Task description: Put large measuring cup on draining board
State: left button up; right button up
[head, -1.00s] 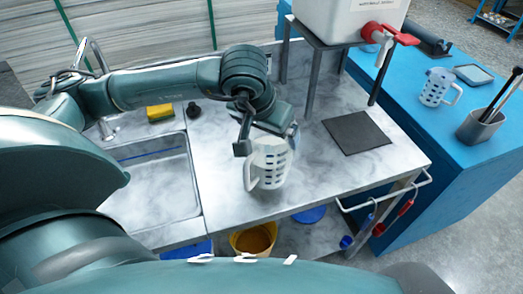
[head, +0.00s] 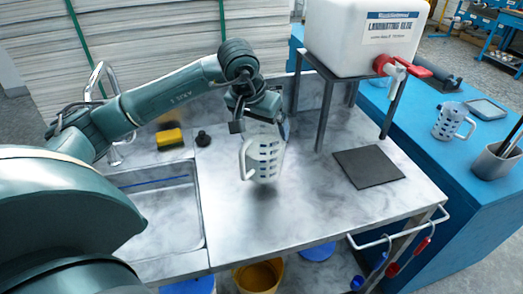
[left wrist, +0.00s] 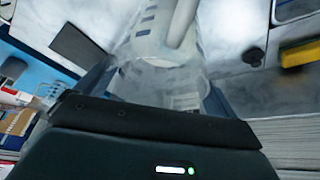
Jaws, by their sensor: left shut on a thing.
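The large measuring cup (head: 266,158) is translucent white with dark marks and a handle on its left side. My left gripper (head: 258,128) is shut on its upper part and holds it roughly upright above the marble-patterned counter. A faint shadow lies below it, and the cup seems clear of the surface. In the left wrist view the cup (left wrist: 165,40) fills the space in front of the gripper. The counter section (head: 300,215) right of the sink may be the draining board; I cannot tell for sure. My right gripper is not in view.
The sink (head: 155,215) is at the left, with a yellow sponge (head: 169,138) and a dark stopper (head: 203,138) behind it. A dark mat (head: 368,167) lies right of the cup, beside the glue tank's stand (head: 325,115). A smaller-looking cup (head: 450,122) stands on the blue table.

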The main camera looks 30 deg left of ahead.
aim_at(258, 153)
pick_arm(q)
notch_tip(258, 153, down, 4)
jog(key=shift+r+b, duration=0.1)
jog(key=shift+b, duration=0.95)
jog(key=shift+w+f, duration=0.1)
jog(key=shift+f, duration=0.25)
jog(key=shift+r, duration=0.1)
jog(key=o, duration=1.7)
jog(key=shift+f, duration=0.25)
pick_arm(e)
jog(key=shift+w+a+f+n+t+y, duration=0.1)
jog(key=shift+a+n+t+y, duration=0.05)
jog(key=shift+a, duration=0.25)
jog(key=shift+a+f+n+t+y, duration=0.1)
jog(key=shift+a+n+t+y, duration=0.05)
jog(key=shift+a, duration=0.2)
